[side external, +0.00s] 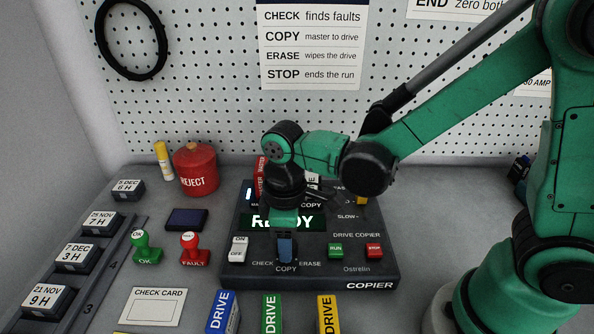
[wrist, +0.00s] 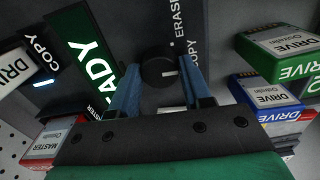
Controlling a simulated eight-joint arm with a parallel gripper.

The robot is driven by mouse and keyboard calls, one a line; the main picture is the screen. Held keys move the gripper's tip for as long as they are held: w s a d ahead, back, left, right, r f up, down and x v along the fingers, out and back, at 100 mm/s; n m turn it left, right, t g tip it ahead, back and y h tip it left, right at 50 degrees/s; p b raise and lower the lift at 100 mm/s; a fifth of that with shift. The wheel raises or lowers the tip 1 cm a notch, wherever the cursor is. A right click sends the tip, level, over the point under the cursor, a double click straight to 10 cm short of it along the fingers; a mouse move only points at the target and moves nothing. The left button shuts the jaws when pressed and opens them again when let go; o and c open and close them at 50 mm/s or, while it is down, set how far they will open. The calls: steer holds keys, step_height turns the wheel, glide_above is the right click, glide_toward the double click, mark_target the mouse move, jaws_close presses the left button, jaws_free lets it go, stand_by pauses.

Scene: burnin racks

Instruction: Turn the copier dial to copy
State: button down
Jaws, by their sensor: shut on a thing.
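The copier (side external: 320,283) is a dark panel box on the bench with a lit READY display (side external: 300,222). Its dial (wrist: 158,73) is a round black knob with a white mark, which points right in the wrist view, toward the partly covered COPY label (wrist: 193,52). The ERASE label (wrist: 178,20) is above it there. My gripper (wrist: 162,72) has its blue fingers on either side of the dial, shut on it. In the side view my gripper (side external: 286,252) points down at the panel above COPY (side external: 286,269) and hides the dial.
On the panel are an ON/OFF switch (side external: 238,249), a green RUN button (side external: 336,250) and a red STOP button (side external: 374,251). Blue (side external: 222,312), green (side external: 270,314) and yellow (side external: 326,314) drives stand in front. Stamps and a red REJECT pot (side external: 196,170) are left.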

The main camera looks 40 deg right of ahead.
steer(key=shift+n, duration=0.3)
steer(key=shift+c, duration=2)
jaws_free()
steer(key=shift+r, duration=2.8)
steer(key=s+d+r+m+t, duration=0.1)
steer(key=d+r+m+t, duration=0.2)
steer(key=d+m+t, duration=0.4)
steer(key=shift+s+d+r+m, duration=0.25)
steer(key=shift+s+d+m, duration=0.1)
steer(key=shift+d+m, duration=0.75)
